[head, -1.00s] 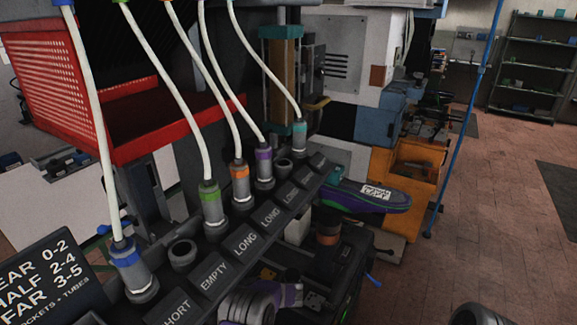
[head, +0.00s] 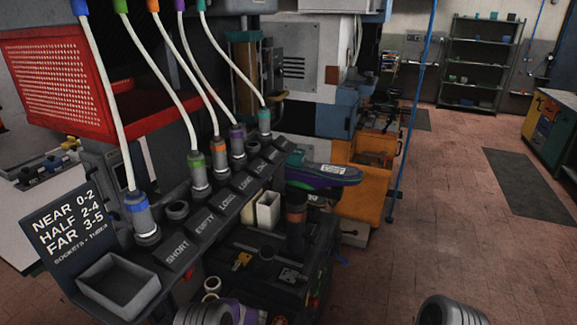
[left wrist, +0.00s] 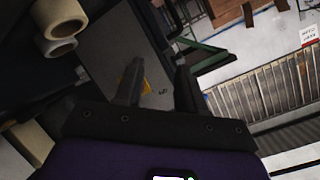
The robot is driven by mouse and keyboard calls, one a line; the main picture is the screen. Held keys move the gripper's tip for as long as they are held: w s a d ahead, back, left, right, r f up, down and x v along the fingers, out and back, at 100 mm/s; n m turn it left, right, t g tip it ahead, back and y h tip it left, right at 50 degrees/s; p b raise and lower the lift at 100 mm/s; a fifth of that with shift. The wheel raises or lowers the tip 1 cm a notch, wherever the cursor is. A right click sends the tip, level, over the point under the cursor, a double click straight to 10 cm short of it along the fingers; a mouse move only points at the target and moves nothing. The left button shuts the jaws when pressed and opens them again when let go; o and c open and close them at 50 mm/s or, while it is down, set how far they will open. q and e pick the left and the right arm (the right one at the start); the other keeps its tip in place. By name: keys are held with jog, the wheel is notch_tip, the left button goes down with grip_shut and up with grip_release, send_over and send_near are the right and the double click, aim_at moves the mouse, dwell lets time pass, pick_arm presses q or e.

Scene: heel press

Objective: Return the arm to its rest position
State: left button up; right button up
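My left arm (head: 205,313) shows only as a grey ribbed and purple part at the bottom of the head view, low in front of the socket rack. Its gripper is not seen there. In the left wrist view my left gripper (left wrist: 157,84) has its two dark fingers apart, with nothing visible between them. My right arm (head: 450,311) shows as a grey ribbed part at the bottom edge; its gripper is out of view.
A slanted rack holds several tubes with coloured collars, labelled SHORT, EMPTY and LONG. A grey tray (head: 120,287) and a black sign (head: 68,222) stand at its near end. A purple-green shoe form (head: 323,173) lies beyond.

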pick_arm(q)
jog(key=s+d+f+m+t+h, duration=0.2)
jog(key=s+d+f+h, duration=0.55)
jog(key=f+h, duration=0.2)
jog(key=s+d+g+h, duration=0.3)
jog(key=s+d+h, duration=0.1)
jog(key=s, duration=0.8)
jog(key=s+d+m+g+h, duration=0.1)
jog(key=s+d+g+h, duration=0.2)
jog(key=s, duration=0.9)
jog(key=d, duration=0.3)
jog(key=shift+s+d+r+g+h, duration=0.25)
jog(key=shift+d+r+g+h, duration=0.05)
jog(key=shift+d+r+h, duration=0.1)
